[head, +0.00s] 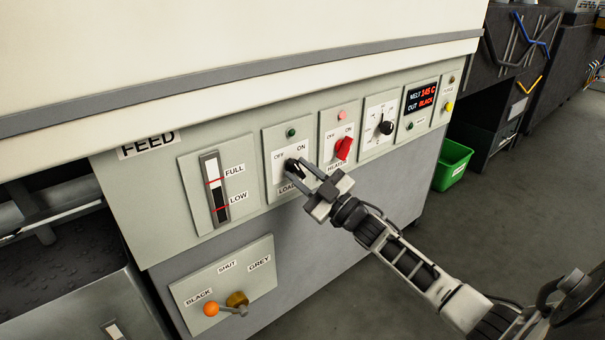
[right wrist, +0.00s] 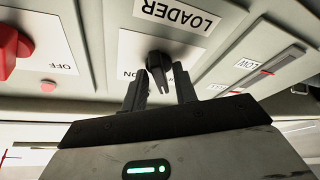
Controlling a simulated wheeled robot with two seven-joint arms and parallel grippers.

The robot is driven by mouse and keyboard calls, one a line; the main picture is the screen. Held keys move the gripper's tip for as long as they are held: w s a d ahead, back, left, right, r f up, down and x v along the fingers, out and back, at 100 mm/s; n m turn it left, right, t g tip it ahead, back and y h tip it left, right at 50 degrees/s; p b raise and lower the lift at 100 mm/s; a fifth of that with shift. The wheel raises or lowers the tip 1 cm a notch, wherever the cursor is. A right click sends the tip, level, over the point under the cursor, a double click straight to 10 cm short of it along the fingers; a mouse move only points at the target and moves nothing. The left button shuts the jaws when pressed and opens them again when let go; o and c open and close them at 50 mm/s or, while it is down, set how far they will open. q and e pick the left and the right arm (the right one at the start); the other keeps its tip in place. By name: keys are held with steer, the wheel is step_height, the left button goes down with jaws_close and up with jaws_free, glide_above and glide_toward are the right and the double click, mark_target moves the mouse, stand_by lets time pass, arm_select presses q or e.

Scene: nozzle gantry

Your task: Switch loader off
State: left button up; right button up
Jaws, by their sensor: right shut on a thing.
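The loader switch is a black knob (head: 290,165) on a white plate marked OFF at the left and ON at the right in the head view. A dark green lamp (head: 291,132) sits above it. My right gripper (head: 304,168) reaches it from the lower right and covers part of the LOADER label. In the right wrist view, which looks upside down, the knob (right wrist: 158,66) lies between the two dark fingers of my right gripper (right wrist: 160,88), which is shut on it. I cannot tell exactly which way the knob points. My left gripper is not in view.
Right of it are a red heater knob (head: 343,148) and a black dial (head: 386,128). A level gauge (head: 215,188) is at the left. Below is a lever with an orange ball (head: 211,309). A green bin (head: 452,164) stands on open floor.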

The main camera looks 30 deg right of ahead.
steer(key=o, duration=0.6)
arm_select(q)
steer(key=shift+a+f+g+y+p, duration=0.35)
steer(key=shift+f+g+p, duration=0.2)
steer(key=shift+p, duration=0.4)
arm_select(e)
steer(key=v, duration=1.6)
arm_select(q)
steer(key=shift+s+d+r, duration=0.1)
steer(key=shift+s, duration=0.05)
arm_select(e)
steer(key=shift+r, duration=0.15)
